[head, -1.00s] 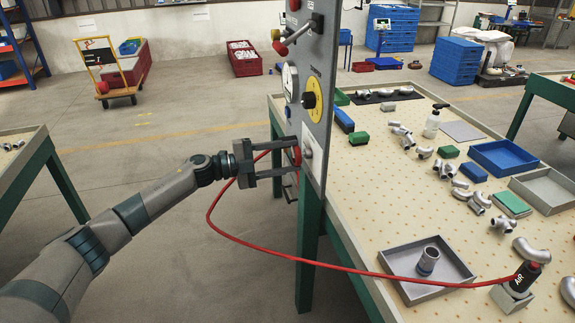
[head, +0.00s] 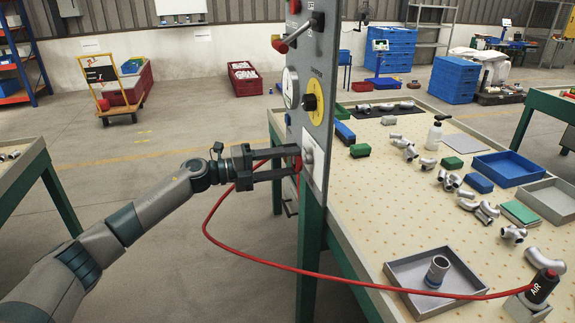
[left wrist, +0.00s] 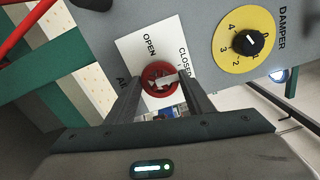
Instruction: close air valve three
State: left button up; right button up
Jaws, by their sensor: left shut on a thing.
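The air valve is a red round knob (left wrist: 160,78) on a white plate (left wrist: 135,52) marked OPEN and CLOSED, on the grey panel. The rest of its label is cut off by my gripper, so I cannot read a number. In the head view the knob (head: 296,159) sits low on the panel. My left gripper (head: 285,163) is shut on the knob, with one finger on each side in the left wrist view (left wrist: 162,92). A pale bar shows across the knob; which mark it points to is unclear. My right gripper is out of view.
A red hose (head: 330,271) runs from near the valve to the AIR fitting (head: 538,290). Pipe castings and trays lie on the table right.

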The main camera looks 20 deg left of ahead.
pick_arm(q)
jog(key=shift+f, duration=0.1)
jog(key=o, duration=1)
jog(key=shift+o, duration=0.2)
jog(key=shift+a, duration=0.1)
jog(key=shift+s+a, duration=0.35)
jog(key=shift+a, duration=0.1)
jog(key=b+v, duration=0.5)
jog(key=v, duration=1.1)
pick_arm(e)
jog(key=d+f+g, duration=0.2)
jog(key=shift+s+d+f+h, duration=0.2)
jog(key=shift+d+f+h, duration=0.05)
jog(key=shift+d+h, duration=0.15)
